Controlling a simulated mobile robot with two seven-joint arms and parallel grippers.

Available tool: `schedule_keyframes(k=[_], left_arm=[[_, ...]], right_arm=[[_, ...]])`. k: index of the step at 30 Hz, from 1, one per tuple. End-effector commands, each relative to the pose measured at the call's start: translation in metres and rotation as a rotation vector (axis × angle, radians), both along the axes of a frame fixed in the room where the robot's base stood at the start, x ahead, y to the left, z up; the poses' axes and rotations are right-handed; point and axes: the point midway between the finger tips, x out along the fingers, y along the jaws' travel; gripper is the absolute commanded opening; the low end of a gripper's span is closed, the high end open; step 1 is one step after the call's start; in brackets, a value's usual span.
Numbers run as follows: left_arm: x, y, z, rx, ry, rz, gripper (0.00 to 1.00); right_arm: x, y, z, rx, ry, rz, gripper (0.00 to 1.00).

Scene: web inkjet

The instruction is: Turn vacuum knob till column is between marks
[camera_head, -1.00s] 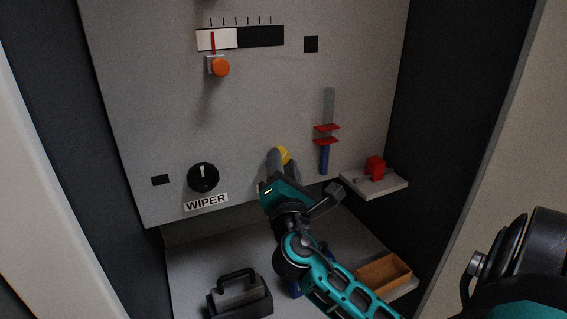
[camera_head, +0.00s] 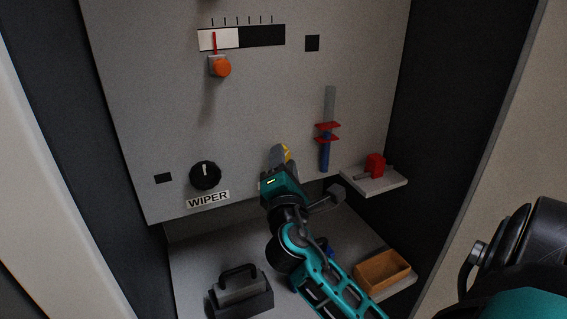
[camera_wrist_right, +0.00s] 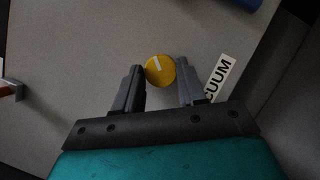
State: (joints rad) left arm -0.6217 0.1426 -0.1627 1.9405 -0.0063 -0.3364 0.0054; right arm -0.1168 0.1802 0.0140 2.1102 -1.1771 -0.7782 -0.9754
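The yellow vacuum knob (camera_wrist_right: 160,69) shows a white pointer line in the wrist view, beside a partly covered VACUUM label (camera_wrist_right: 222,78). In the head view only part of the knob (camera_head: 287,152) shows behind my gripper. My right gripper (camera_wrist_right: 161,80) is open, its fingers apart and pointing at the panel, with the knob just beyond and between the tips. My left gripper is not in view.
A black wiper knob (camera_head: 205,175) and an orange knob (camera_head: 220,67) under a scale are on the panel. A wooden tray (camera_head: 383,273) and a dark handled box (camera_head: 240,292) are below.

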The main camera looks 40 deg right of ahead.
Motion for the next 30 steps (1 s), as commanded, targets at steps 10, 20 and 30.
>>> schedule_keyframes(k=[10,20,30], left_arm=[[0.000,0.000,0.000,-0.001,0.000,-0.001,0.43],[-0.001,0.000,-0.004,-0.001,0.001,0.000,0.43],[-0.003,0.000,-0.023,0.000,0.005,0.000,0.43]], right_arm=[[0.000,0.000,0.000,-0.002,0.001,0.000,0.65],[-0.011,0.009,-0.005,0.000,0.003,0.000,0.65],[-0.067,0.054,-0.019,0.003,0.004,0.000,0.65]])
